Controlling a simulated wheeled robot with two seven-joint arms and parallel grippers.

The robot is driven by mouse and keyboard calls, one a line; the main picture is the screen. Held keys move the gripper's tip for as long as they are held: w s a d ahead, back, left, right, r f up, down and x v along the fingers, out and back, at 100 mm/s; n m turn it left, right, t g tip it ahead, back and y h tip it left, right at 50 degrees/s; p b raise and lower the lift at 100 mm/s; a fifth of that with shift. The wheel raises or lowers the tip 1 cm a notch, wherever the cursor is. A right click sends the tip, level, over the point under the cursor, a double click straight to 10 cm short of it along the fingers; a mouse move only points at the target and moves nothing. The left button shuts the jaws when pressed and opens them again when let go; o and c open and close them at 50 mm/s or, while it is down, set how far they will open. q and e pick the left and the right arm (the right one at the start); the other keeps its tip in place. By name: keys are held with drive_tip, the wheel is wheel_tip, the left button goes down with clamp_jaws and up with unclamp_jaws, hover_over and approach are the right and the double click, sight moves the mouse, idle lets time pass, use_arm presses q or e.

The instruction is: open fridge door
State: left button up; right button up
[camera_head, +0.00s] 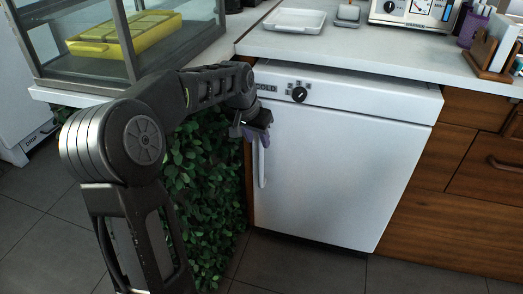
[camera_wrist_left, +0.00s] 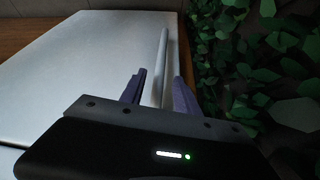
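The white fridge (camera_head: 340,170) stands under the counter, its door shut, with a dial and the word COLD on the top panel. Its long vertical handle (camera_head: 261,167) runs along the door's left edge. My left gripper (camera_head: 262,138) is at the upper part of the handle. In the left wrist view the handle (camera_wrist_left: 163,48) passes between the two purple fingers of my left gripper (camera_wrist_left: 160,76). The fingers are apart, with a visible gap between the handle and the right finger. My right gripper is not in view.
A leafy green panel (camera_head: 205,185) stands close left of the fridge. The counter (camera_head: 350,47) overhangs above, with a white tray (camera_head: 296,21) on it. Wooden drawers (camera_head: 485,165) stand to the right. The tiled floor (camera_head: 310,268) in front is clear.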

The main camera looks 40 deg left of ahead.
sight(260, 145)
use_arm(q)
drive_tip(key=b+x, duration=0.2)
drive_tip(key=x, duration=0.4)
drive_tip(key=shift+f, duration=0.25)
clamp_jaws()
idle(1.2)
